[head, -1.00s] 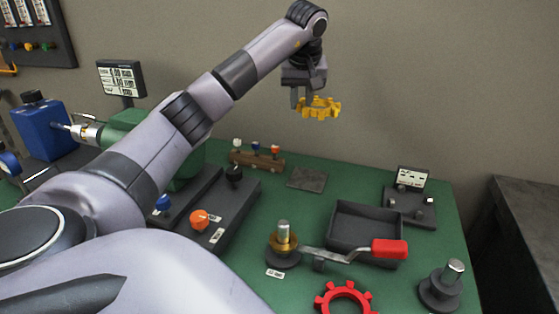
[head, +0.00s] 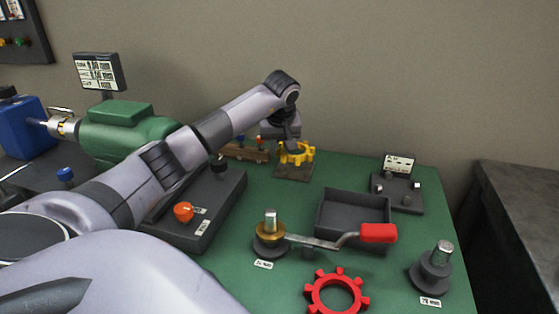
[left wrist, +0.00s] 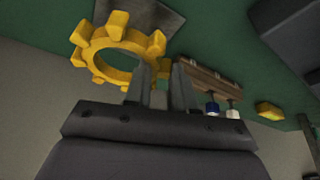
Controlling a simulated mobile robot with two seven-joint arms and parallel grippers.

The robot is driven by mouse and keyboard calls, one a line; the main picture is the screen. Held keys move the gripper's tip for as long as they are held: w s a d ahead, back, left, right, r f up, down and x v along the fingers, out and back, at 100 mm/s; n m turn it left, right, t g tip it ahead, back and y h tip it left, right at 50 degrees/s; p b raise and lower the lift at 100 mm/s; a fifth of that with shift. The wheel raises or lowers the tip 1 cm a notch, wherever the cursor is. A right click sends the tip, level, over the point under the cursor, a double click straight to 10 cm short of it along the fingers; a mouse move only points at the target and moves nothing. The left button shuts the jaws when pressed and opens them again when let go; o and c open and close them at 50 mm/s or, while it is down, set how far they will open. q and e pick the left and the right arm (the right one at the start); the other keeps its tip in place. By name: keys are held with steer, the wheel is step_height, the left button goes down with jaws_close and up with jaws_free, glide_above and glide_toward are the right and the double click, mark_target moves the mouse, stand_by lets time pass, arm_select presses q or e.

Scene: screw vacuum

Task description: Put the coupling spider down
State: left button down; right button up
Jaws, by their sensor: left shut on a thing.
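The yellow coupling spider (head: 297,154), a toothed ring, is in my left gripper (head: 283,145) at the back of the green bench. In the left wrist view, the fingers (left wrist: 162,88) are shut on one side of the spider's ring (left wrist: 88,60). A dark square plate (head: 291,176) lies directly below the spider; it also shows behind the ring in the left wrist view (left wrist: 160,12). I cannot tell whether the spider touches the plate. A red toothed ring (head: 312,294) lies at the bench front. My right gripper is not in view.
A wooden rack (head: 245,154) with small coloured pieces stands just left of the plate. A dark tray (head: 325,212), a red-handled crank (head: 378,233) and a post (head: 435,270) stand toward the front right. Green bench around (head: 345,170) is clear.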

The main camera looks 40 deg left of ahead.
mark_target(279, 168)
arm_select(q)
steer(key=shift+f, duration=2.05)
steer(key=shift+f, duration=0.15)
steer(key=c, duration=0.9)
jaws_free()
steer(key=shift+c, duration=0.2)
steer(key=v, duration=1.2)
steer(key=shift+p, duration=0.4)
